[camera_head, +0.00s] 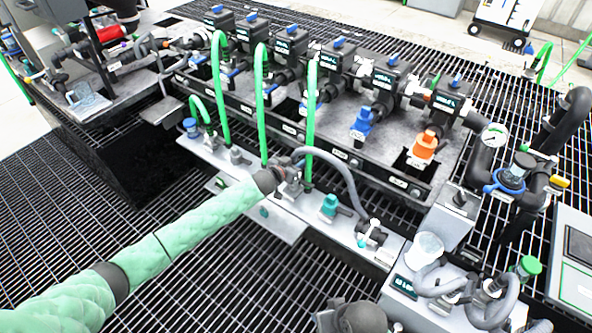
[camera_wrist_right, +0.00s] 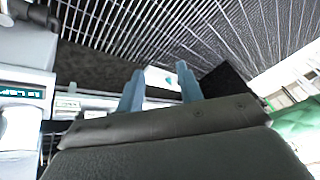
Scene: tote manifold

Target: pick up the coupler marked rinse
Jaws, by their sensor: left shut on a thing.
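My left gripper (camera_head: 284,178) is at the front rail (camera_head: 290,222), shut on a dark coupler at the end of a grey hose (camera_head: 349,178). The fingers largely hide the coupler, and I cannot read a rinse mark on it. The hose arcs right and down toward a fitting (camera_head: 371,235) on the same rail. I cannot tell whether the coupler still touches its holder. My right gripper (camera_wrist_right: 160,72) shows in the right wrist view with its two blue-grey fingers apart and nothing seen between them.
Green hoses (camera_head: 261,100) stand upright close by the left gripper. A teal fitting (camera_head: 329,205) sits right of it on the rail. A blue coupler (camera_head: 361,121) and an orange coupler (camera_head: 425,146) hang on the manifold behind. A pressure gauge (camera_head: 494,135) stands at right.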

